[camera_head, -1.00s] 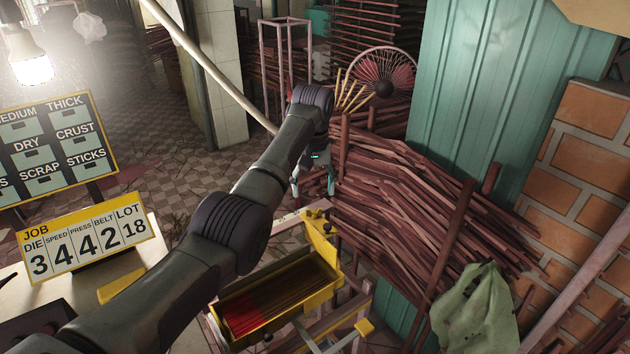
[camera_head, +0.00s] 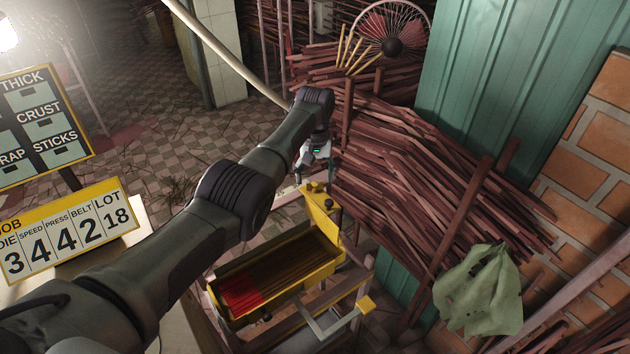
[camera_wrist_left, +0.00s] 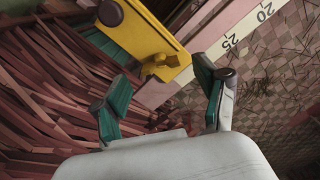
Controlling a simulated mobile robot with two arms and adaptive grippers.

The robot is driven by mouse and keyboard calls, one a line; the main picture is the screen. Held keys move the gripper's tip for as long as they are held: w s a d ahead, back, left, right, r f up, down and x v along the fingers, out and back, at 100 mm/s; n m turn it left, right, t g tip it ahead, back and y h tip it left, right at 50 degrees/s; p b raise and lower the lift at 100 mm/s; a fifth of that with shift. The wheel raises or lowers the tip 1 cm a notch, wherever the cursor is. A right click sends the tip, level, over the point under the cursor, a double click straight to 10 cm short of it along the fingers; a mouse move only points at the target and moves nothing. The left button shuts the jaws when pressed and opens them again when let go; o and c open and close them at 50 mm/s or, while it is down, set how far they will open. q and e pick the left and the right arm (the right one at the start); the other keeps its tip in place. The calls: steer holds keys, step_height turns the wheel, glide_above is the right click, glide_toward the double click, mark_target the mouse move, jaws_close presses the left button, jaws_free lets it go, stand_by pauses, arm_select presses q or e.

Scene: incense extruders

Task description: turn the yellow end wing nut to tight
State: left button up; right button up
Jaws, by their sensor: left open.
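The yellow end plate (camera_head: 322,212) stands at the far end of the yellow trough. In the left wrist view, the yellow wing nut (camera_wrist_left: 158,66) sits on the yellow plate (camera_wrist_left: 138,32), close to its lower edge. My left gripper (camera_wrist_left: 163,82) is open, with its two green-padded fingers apart. The wing nut shows in the gap between and beyond the fingertips, and nothing is held. In the head view, my left gripper (camera_head: 315,165) is just above and beyond the end plate; its fingers are partly hidden. My right gripper is not in view.
The yellow trough (camera_head: 335,262) holds dark sticks with red ends. A white ruler strip (camera_wrist_left: 208,55) marked 20 and 25 runs beside the end plate. Stacked dark red sticks (camera_head: 420,180) crowd the right. Tiled floor (camera_head: 190,140) lies open at left.

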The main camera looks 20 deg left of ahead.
mark_target(315, 187)
arm_select(q)
steer(key=shift+f, duration=0.75)
steer(key=shift+f+b, duration=0.25)
steer(key=shift+b, duration=0.05)
steer(key=shift+f, duration=0.25)
steer(key=c, duration=1.2)
steer(key=shift+o, duration=0.2)
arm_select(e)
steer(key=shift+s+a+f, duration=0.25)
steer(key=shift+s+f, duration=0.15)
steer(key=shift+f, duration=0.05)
